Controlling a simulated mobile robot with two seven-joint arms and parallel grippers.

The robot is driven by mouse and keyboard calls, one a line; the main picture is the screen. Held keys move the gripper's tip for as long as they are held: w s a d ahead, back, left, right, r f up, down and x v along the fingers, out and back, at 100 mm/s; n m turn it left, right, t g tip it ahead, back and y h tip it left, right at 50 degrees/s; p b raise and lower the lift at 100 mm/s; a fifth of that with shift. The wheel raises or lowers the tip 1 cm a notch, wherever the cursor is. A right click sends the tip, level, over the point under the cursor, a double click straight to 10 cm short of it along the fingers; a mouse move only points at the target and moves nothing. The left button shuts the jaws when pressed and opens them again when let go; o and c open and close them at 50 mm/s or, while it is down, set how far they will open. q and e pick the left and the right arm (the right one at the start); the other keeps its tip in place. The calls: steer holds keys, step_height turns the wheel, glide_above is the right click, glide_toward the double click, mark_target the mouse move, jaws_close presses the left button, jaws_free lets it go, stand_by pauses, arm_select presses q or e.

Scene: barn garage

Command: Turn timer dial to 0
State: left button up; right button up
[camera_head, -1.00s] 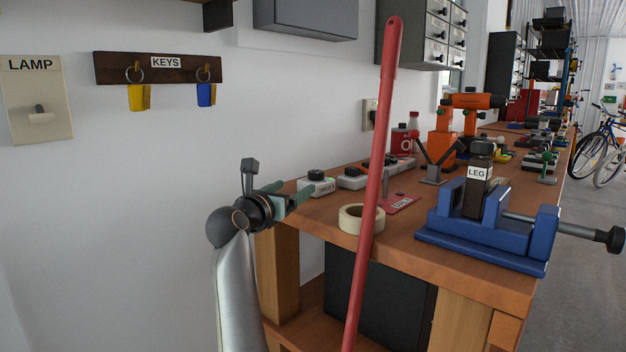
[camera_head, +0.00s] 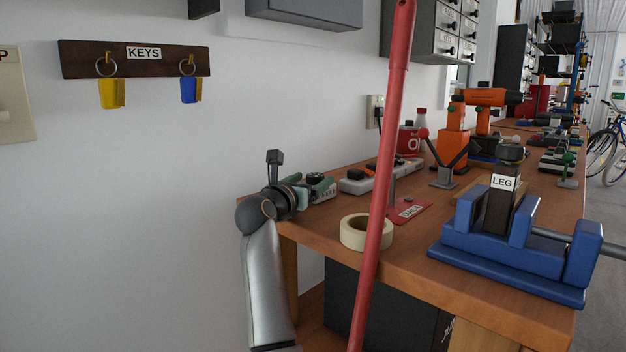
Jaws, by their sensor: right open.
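A small grey box with a black round dial on top (camera_head: 316,178) sits at the left back of the wooden workbench; it appears to be the timer. Its markings are too small to read. My right gripper (camera_head: 312,191) is at this box, its fingers open and partly covering it. I cannot tell whether the fingers touch the dial. My left gripper is not in view.
A red pole (camera_head: 378,190) stands upright in front of the bench (camera_head: 410,250). A tape roll (camera_head: 352,232), a white power strip (camera_head: 372,181) and a blue vise (camera_head: 480,250) are on the bench. A key rack (camera_head: 140,60) hangs on the wall.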

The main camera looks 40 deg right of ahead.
steer(key=shift+d, duration=0.1)
